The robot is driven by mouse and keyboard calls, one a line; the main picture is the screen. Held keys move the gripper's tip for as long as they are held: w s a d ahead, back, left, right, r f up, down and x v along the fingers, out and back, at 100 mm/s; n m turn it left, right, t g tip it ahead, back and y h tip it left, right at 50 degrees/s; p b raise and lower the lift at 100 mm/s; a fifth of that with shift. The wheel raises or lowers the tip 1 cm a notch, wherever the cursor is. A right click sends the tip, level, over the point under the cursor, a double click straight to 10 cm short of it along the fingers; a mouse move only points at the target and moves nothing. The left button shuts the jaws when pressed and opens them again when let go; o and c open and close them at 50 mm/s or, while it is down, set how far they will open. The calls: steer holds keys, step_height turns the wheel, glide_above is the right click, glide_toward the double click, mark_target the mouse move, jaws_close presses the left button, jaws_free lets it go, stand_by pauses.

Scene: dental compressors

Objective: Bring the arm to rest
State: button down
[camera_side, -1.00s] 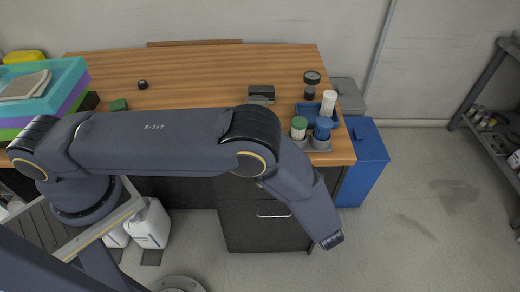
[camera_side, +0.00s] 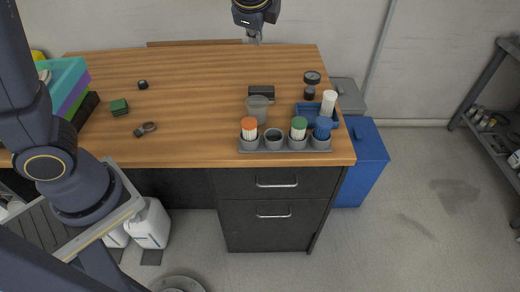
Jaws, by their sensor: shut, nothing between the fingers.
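My gripper (camera_side: 254,39) hangs near the top edge of the picture, above the back edge of the wooden bench (camera_side: 200,110). It is shut and holds nothing. The link just above it is cut off by the picture's top edge. My arm rises along the left side of the picture, and its middle part is out of view. The gripper is clear of the items on the bench.
A grey rack (camera_side: 258,146) at the bench's front right holds orange-, green- and blue-capped containers. Behind it stand a grey cup (camera_side: 257,107), a dark block (camera_side: 262,92) and a blue tray (camera_side: 304,110). Stacked coloured bins (camera_side: 68,85) stand left. The bench middle is mostly clear.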

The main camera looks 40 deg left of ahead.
steer(key=s+a+r+n, duration=0.5)
steer(key=s+a, duration=0.1)
steer(key=s, duration=0.3)
steer(key=s+d+f+n+h, duration=0.1)
steer(key=s+f+n+h, duration=0.1)
steer(key=s+n, duration=0.2)
steer(key=s+d+f+n+h, duration=0.1)
steer(key=s+f+n+h, duration=0.1)
steer(key=s, duration=0.7)
steer(key=shift+s+d+f+n+h, duration=0.35)
steer(key=shift+f+n, duration=0.35)
steer(key=shift+n, duration=0.4)
